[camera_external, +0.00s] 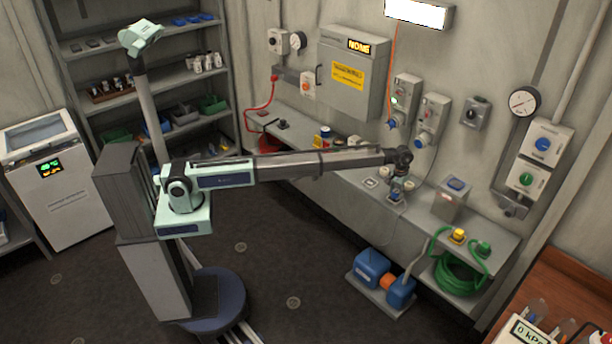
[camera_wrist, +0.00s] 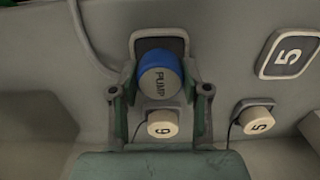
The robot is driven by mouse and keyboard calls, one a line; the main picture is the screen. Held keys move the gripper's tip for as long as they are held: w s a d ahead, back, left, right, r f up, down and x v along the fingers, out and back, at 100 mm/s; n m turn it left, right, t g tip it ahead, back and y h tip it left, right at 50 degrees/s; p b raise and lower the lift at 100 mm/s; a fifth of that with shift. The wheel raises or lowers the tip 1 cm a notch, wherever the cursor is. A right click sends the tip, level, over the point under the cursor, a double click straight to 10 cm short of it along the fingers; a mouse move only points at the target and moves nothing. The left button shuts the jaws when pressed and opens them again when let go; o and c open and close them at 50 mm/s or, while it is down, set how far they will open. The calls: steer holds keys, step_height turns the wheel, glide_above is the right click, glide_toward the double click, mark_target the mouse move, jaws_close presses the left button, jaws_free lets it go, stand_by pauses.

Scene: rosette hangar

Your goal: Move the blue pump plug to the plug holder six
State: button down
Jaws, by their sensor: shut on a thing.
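The blue pump plug (camera_wrist: 158,80), its round top marked PUMP, sits between the two fingers of my gripper (camera_wrist: 160,75) in the wrist view. My gripper is shut on it. A pale cap marked 6 (camera_wrist: 162,124) lies just below the plug in the picture, between the finger bases. In the external view my gripper (camera_external: 397,187) is low over the wall bench, with the blue plug (camera_external: 394,197) at its tip. Whether the plug is seated or just above the surface, I cannot tell.
A plate marked 5 (camera_wrist: 288,53) and a pale cap marked 5 (camera_wrist: 257,119) are to the right. A blue pump (camera_external: 373,268) is on the floor below.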

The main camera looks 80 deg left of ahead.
steer(key=shift+f, duration=0.45)
steer(key=shift+c, duration=2.3)
jaws_free()
steer(key=shift+r, duration=0.15)
step_height(320, 180, up, 11)
steer(key=s+a+f+m+g, duration=0.1)
steer(key=s+f+m+g, duration=0.1)
steer(key=s+f, duration=1.3)
steer(key=s+a+f+m+g+b, duration=0.1)
steer(key=s+f, duration=1.4)
steer(key=s, duration=2.3)
steer(key=s+a+f+m+g, duration=0.1)
steer(key=s+f+m+g, duration=0.2)
steer(key=s+f, duration=1.2)
steer(key=s, duration=1.2)
steer(key=shift+f+g+b, duration=0.25)
steer(key=shift+g+b, duration=0.05)
steer(key=shift+g, duration=0.1)
